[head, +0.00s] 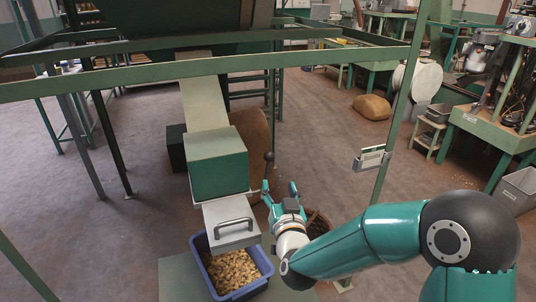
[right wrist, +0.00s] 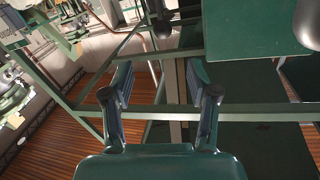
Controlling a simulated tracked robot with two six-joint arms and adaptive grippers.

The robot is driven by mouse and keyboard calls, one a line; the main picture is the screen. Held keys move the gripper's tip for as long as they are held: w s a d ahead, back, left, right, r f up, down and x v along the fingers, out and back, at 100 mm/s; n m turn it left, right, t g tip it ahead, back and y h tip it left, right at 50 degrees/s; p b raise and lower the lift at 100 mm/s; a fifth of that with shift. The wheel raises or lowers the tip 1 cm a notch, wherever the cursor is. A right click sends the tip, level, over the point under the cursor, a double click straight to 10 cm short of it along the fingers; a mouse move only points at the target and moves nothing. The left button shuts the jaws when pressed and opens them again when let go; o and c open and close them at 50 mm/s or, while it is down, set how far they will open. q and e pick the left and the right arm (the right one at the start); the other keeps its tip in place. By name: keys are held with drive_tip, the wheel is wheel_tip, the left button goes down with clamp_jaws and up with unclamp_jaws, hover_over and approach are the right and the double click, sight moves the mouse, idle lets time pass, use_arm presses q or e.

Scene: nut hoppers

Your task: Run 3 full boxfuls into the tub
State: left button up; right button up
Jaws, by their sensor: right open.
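A green box (head: 217,163) sits below a pale sloping chute (head: 204,103). Under it is a grey metal spout cover (head: 230,222) with a dark handle, over a blue tub (head: 202,246) holding many nuts (head: 233,271). A lever with a dark ball knob (head: 269,157) rises at the box's right side. My right gripper (head: 280,188) is open and empty, just below and right of the knob; contact cannot be told. In the right wrist view the open fingers (right wrist: 160,78) point towards a dark knob (right wrist: 162,29), with the green box (right wrist: 250,27) at upper right. My left gripper is not in view.
A green rail (head: 300,60) and post (head: 398,125) frame the station, with a card holder (head: 372,159) on the post. A wicker basket (head: 318,222) stands behind my right arm. A brown sack (head: 372,107) lies on the open floor behind.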

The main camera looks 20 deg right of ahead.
sight(270, 160)
drive_tip(key=w+p, duration=0.1)
drive_tip(key=w, duration=0.4)
drive_tip(key=w+d+p, duration=0.1)
drive_tip(key=w, duration=0.3)
drive_tip(key=w+d+p, duration=0.1)
drive_tip(key=w, duration=0.4)
drive_tip(key=shift+w+p, duration=0.3)
drive_tip(key=shift+p, duration=0.1)
clamp_jaws()
